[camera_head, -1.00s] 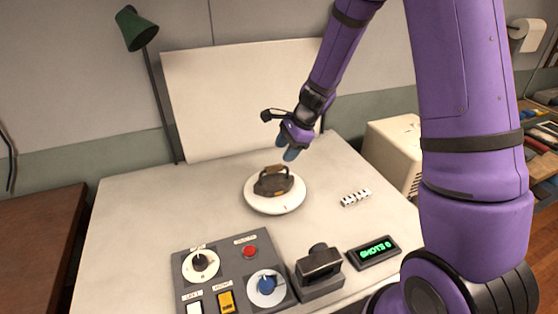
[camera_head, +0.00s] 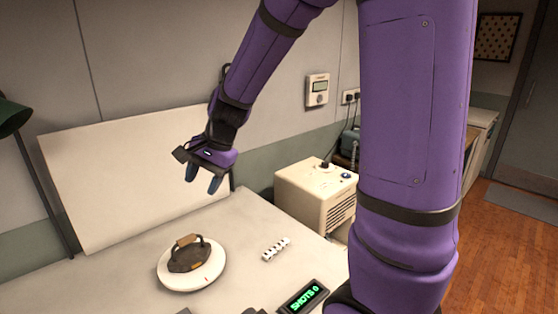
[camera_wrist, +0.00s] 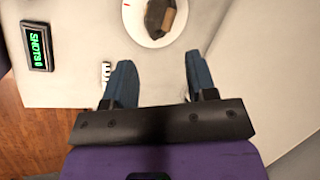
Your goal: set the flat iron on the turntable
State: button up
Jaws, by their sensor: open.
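The flat iron (camera_head: 189,254), dark with a brown handle, sits upright on the round white turntable (camera_head: 203,277) on the table. Both also show at the top of the wrist view, the iron (camera_wrist: 160,17) on the turntable (camera_wrist: 133,27), partly cut off by the frame edge. My gripper (camera_head: 203,184) is open and empty. It is above the table, behind and a little to the right of the turntable in the head view, apart from the iron. In the wrist view its two blue fingers (camera_wrist: 158,80) stand wide apart with bare table between them.
A small white notched strip (camera_head: 276,249) lies right of the turntable. A green-lit counter reading "SHOTS 0" (camera_head: 304,297) is at the front. A cream box (camera_head: 315,196) stands at the right, and a white backdrop board (camera_head: 130,175) behind.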

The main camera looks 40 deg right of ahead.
jog(key=s+d+r+n+t+h, duration=0.1)
jog(key=s+r+n, duration=0.4)
jog(key=s, duration=0.6)
jog(key=s+d+r+n+t+h, duration=0.1)
jog(key=s+d+r+n+h, duration=0.1)
jog(key=s+r+n, duration=0.4)
jog(key=s+h, duration=0.1)
jog(key=s, duration=0.4)
jog(key=shift+s+r+t, duration=0.2)
jog(key=shift+t, duration=0.1)
